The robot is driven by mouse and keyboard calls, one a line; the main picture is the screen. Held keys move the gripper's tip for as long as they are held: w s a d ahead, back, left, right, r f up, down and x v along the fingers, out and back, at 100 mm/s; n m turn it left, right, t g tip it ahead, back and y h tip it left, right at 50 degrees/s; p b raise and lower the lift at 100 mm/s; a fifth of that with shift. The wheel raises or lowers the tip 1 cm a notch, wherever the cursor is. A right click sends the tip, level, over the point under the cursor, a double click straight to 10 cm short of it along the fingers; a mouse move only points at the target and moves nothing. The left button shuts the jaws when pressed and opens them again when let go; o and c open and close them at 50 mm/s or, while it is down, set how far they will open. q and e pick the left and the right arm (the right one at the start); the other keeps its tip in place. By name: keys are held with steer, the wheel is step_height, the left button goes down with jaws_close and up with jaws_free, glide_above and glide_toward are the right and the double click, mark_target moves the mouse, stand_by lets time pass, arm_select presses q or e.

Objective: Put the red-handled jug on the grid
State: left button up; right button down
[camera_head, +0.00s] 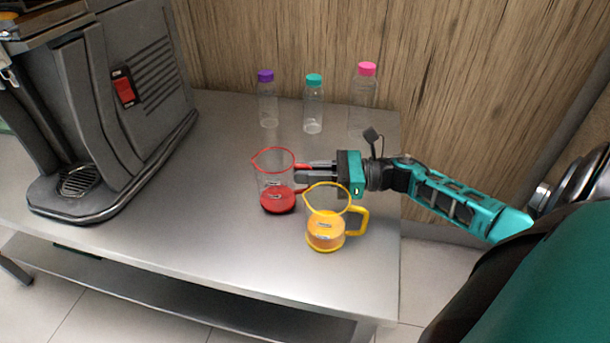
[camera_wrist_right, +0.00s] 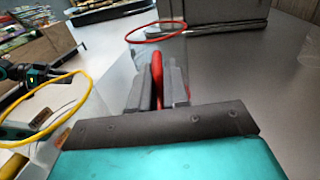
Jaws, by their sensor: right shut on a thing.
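The red-handled jug (camera_head: 279,203) is clear with a red rim and red base and stands upright at mid-table. In the right wrist view its red handle (camera_wrist_right: 157,77) is between the fingers and its red rim (camera_wrist_right: 155,32) shows beyond. My right gripper (camera_head: 306,172) is shut on this handle, coming in from the right. I cannot tell whether the jug's base touches the table. The grid (camera_head: 79,180) is a dark round slatted plate at the foot of the juicer, at the left, with nothing on it.
A yellow-handled jug (camera_head: 326,236) with orange content stands close in front of my right gripper. The grey juicer (camera_head: 125,100) fills the left back. Bottles with purple (camera_head: 268,105), teal (camera_head: 313,108) and pink (camera_head: 363,100) caps stand behind. The table (camera_head: 180,225) between jug and juicer is clear.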

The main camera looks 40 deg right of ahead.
step_height(320, 180, up, 19)
steer(key=p, duration=0.4)
steer(key=shift+a, duration=0.1)
